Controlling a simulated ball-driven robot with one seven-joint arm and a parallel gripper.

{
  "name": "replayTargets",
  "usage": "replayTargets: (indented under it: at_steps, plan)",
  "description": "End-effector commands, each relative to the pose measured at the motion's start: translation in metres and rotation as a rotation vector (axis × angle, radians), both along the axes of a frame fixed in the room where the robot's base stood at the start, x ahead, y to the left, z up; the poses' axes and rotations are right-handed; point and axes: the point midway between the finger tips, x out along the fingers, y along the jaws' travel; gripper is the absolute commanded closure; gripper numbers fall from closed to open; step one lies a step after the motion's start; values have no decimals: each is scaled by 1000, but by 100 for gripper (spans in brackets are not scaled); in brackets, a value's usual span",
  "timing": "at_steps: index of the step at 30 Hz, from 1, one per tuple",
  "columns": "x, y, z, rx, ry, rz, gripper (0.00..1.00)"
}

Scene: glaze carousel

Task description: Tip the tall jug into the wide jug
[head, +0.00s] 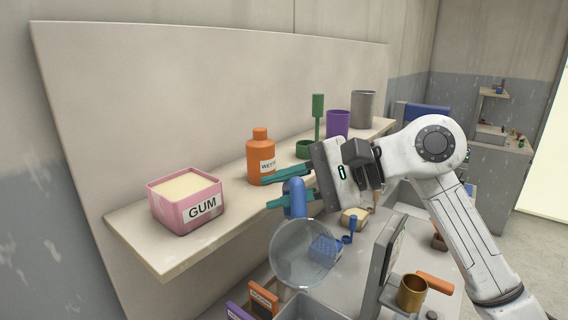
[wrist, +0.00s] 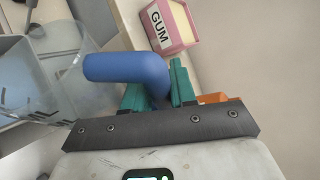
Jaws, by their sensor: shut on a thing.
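A clear jug (head: 297,262) with a blue handle (head: 295,197) hangs from my gripper (head: 268,192), in front of the shelf and above the lower bench. I take it for the tall jug. The teal fingers are shut on the handle. In the wrist view, the handle (wrist: 118,68) passes between the fingers (wrist: 160,78). The clear wall with dark markings (wrist: 65,65) shows at the left there. I cannot tell the jug's exact tilt or its contents. I cannot make out the wide jug in either view.
A pink GUM tub (head: 185,204) and an orange bottle (head: 260,158) stand on the shelf (head: 150,240) close to my gripper. Purple (head: 338,124) and grey (head: 363,108) cylinders stand farther along. A grey bin (head: 308,306) and a brass cup (head: 412,292) are below.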

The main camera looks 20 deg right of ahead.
Motion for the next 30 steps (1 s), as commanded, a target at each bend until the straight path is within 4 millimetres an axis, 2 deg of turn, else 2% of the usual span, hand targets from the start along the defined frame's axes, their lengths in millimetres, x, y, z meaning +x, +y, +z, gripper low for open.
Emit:
replayTargets:
  at_steps: [1,8,9,13,15,18,24,30]
  plan:
    - [2,0,8,6,29,0,100]
    - [11,-2,7,23,144,0,100]
    - [15,-2,-5,31,215,0,100]
    - [24,-4,-16,67,443,-2,100]
    - [24,-3,-33,89,585,-1,100]
    - [23,-3,-46,120,765,0,100]
    - [13,-2,-52,152,965,0,100]
    - [10,-2,-53,163,1027,0,100]
